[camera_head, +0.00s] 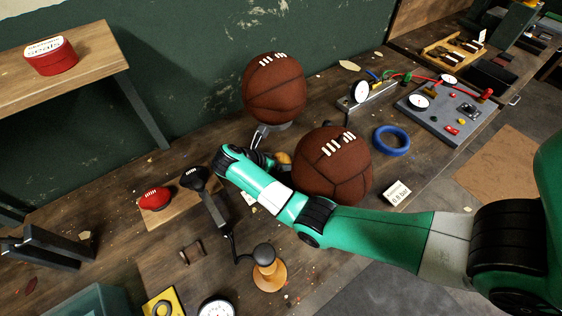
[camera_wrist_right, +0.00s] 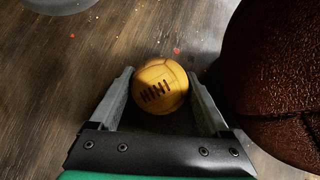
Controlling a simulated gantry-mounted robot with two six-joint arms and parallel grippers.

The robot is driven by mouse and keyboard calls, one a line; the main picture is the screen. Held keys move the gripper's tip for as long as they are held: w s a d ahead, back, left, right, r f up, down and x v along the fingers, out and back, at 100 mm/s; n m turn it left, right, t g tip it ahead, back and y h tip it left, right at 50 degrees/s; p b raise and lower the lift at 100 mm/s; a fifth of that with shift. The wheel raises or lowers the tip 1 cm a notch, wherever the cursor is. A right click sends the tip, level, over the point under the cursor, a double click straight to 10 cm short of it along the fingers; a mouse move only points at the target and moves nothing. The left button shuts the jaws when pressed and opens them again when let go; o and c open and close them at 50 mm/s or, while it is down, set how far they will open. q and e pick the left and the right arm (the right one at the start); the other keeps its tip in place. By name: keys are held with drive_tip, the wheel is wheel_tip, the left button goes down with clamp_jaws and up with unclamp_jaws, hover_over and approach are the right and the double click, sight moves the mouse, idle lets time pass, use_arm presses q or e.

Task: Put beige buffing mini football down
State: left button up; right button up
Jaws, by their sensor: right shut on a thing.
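The beige mini football (camera_wrist_right: 160,85) is a small yellow-tan ball with dark stitches. In the right wrist view it sits between the two fingers of my right gripper (camera_wrist_right: 160,98), which is shut on it. In the head view only part of the ball (camera_head: 283,158) shows past my right arm, between the two big brown balls. My right gripper (camera_head: 268,160) is partly hidden there by its own wrist. I cannot tell whether the ball touches the table. My left gripper (camera_head: 50,245) shows dark at the left edge, empty, with its fingers apart.
A big brown ball (camera_head: 333,170) stands close beside my right gripper; another (camera_head: 274,86) rests on a stand behind. A red mini football (camera_head: 154,198) lies on a board to the left.

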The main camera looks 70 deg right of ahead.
drive_tip(key=shift+r, duration=0.55)
drive_tip(key=w, duration=0.1)
drive_tip(key=w+a, duration=0.1)
drive_tip(key=w+b, duration=0.1)
drive_tip(key=shift+a+f, duration=0.25)
drive_tip(key=shift+a, duration=0.1)
drive_tip(key=shift+w+a+r, duration=0.2)
drive_tip(key=shift+w+r, duration=0.2)
drive_tip(key=shift+r, duration=0.2)
wheel_tip(320, 180, up, 13)
drive_tip(key=p, duration=1)
drive_tip(key=shift+s, duration=0.15)
